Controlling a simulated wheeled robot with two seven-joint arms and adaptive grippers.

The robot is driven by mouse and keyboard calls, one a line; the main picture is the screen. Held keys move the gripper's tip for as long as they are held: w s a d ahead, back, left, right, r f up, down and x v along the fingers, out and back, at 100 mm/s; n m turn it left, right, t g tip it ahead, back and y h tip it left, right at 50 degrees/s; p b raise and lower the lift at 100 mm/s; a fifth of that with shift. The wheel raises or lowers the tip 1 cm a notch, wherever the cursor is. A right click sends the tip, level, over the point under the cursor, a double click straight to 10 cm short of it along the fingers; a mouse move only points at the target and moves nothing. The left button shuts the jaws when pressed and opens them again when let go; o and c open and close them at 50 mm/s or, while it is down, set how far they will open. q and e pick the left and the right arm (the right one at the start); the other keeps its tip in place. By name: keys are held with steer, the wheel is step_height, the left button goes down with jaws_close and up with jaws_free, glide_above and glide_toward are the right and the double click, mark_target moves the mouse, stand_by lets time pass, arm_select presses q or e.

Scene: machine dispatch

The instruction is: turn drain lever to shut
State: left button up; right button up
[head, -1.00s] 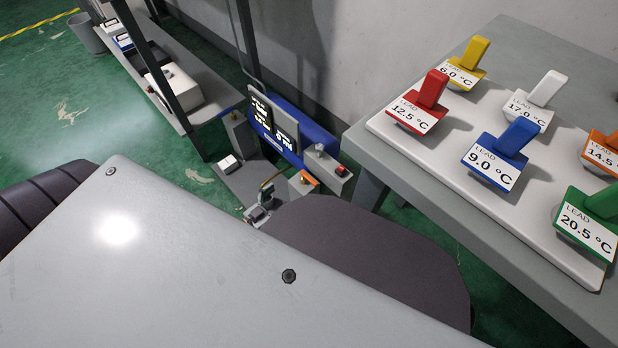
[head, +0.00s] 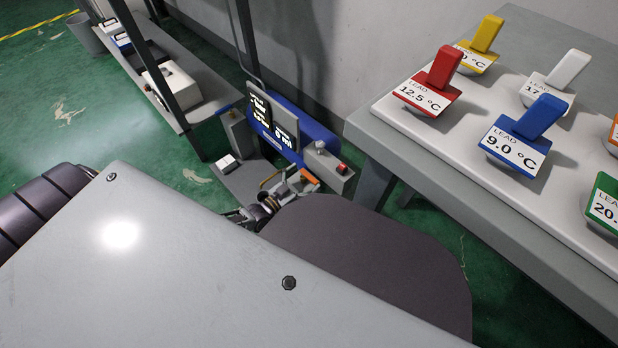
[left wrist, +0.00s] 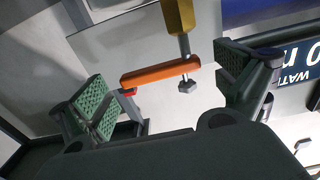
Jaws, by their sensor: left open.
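The drain lever is an orange bar (left wrist: 160,72) in the left wrist view, on a yellow fitting (left wrist: 179,18) with a grey hex nut below it. My left gripper (left wrist: 168,88) is open, with one green-padded finger on each side of the lever; I see no clear contact. In the head view my left gripper (head: 272,200) is at the machine's front, partly hidden by my own grey body. An orange part (head: 310,175) shows beside it, close to the fingers. My right gripper is not in view.
The blue machine (head: 305,130) has a dark display (head: 270,122) and a grey box with a red button (head: 342,168). A grey table (head: 400,160) at right holds a white board (head: 415,125) with several coloured labelled handles. A shelf (head: 190,80) stands at left.

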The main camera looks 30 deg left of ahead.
arm_select(q)
steer(key=shift+x, duration=0.9)
steer(key=c, duration=1.5)
steer(key=shift+o, duration=0.2)
steer(key=shift+a, duration=0.1)
